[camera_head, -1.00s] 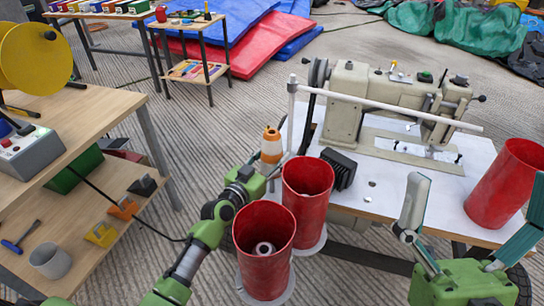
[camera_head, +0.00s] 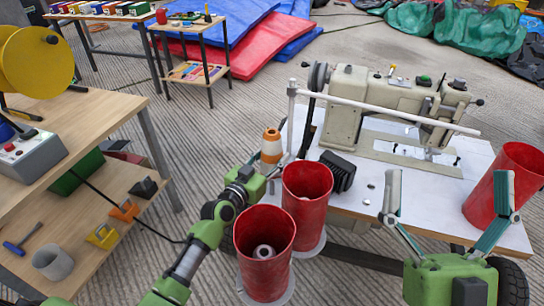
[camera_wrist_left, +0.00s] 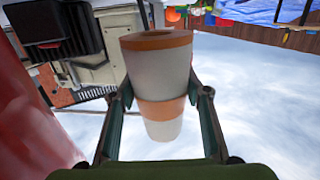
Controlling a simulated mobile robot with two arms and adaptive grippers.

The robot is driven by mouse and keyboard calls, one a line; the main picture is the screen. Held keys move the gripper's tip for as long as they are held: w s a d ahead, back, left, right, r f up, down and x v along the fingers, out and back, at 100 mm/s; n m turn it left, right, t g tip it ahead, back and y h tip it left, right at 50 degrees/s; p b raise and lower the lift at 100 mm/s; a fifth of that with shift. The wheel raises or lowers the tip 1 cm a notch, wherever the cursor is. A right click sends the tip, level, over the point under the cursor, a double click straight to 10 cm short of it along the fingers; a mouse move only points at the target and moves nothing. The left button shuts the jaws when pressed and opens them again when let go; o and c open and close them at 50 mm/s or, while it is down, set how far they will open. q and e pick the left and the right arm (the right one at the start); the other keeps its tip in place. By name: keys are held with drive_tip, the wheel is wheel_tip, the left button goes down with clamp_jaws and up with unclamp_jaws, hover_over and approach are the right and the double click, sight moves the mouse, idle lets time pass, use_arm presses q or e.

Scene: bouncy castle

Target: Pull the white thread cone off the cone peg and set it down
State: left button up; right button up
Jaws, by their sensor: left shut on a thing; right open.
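A cone with white and orange bands (camera_head: 271,146) stands upright at the left edge of the sewing table. My left gripper (camera_head: 268,168) is shut on it. In the left wrist view the cone (camera_wrist_left: 158,75) sits between the two fingers, its wider orange-rimmed end towards the top of the picture. I see no peg under it, and cannot tell whether it still touches one. My right gripper (camera_head: 448,185) is open and empty, fingers spread, over the front right of the table.
Two red cylinders (camera_head: 307,200) (camera_head: 252,225) stand right of my left arm; the nearer holds a pale ring-shaped thing (camera_head: 263,252). A sewing machine (camera_head: 372,112) fills the table's back. Another red cylinder (camera_head: 515,180) is at right.

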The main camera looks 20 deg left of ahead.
drive_tip(key=w+f+g+p, duration=0.1)
drive_tip(key=w+f+g, duration=0.2)
drive_tip(key=f, duration=0.2)
drive_tip(key=shift+w+a+h, duration=0.3)
drive_tip(key=shift+w+h, duration=0.1)
drive_tip(key=shift+s, duration=0.1)
idle(0.4)
